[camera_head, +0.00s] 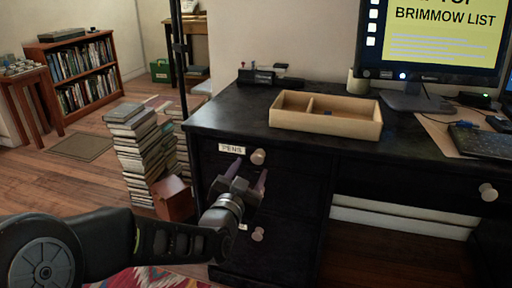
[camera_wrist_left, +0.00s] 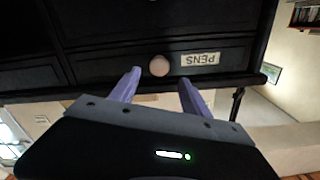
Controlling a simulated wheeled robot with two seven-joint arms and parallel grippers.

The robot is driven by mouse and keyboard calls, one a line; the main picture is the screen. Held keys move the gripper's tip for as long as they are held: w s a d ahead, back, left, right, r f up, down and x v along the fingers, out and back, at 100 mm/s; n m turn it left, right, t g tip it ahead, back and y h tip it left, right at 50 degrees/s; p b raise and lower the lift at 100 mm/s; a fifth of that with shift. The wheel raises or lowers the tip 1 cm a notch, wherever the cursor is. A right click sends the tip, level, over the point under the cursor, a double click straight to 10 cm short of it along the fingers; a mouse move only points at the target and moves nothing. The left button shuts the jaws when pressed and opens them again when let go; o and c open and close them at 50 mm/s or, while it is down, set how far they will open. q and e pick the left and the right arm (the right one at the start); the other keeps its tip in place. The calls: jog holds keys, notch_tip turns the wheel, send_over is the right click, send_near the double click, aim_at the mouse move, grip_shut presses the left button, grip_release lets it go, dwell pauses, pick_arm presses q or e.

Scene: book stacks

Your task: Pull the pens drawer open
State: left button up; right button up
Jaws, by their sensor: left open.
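The pens drawer (camera_head: 222,162) is the top left drawer of the black desk, with a white PENS label (camera_head: 232,149) and a pale round knob (camera_head: 258,157). It looks shut. My left gripper (camera_head: 249,178) is open in front of the drawer, just below the knob in the head view. In the left wrist view the picture is upside down. There the knob (camera_wrist_left: 159,65) lies between the lines of the two purple fingertips (camera_wrist_left: 158,78), a little beyond them, and the label (camera_wrist_left: 200,59) is beside it. My right gripper is not in view.
A lower drawer has its own knob (camera_head: 258,234). On the desk top (camera_head: 230,112) are a wooden tray (camera_head: 325,123), a monitor (camera_head: 432,45) and a keyboard (camera_head: 478,143). Book stacks (camera_head: 140,150) and a brown box (camera_head: 174,199) stand on the floor left of the desk.

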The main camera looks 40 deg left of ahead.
aim_at(258, 159)
pick_arm(q)
jog(key=x, duration=0.4)
jog(key=shift+w+f+p, duration=0.1)
jog(key=shift+w+p, duration=0.2)
jog(key=shift+p, duration=0.05)
jog(key=shift+w+a, duration=0.2)
jog(key=shift+w, duration=0.3)
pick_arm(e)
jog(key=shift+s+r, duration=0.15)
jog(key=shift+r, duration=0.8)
pick_arm(q)
grip_shut()
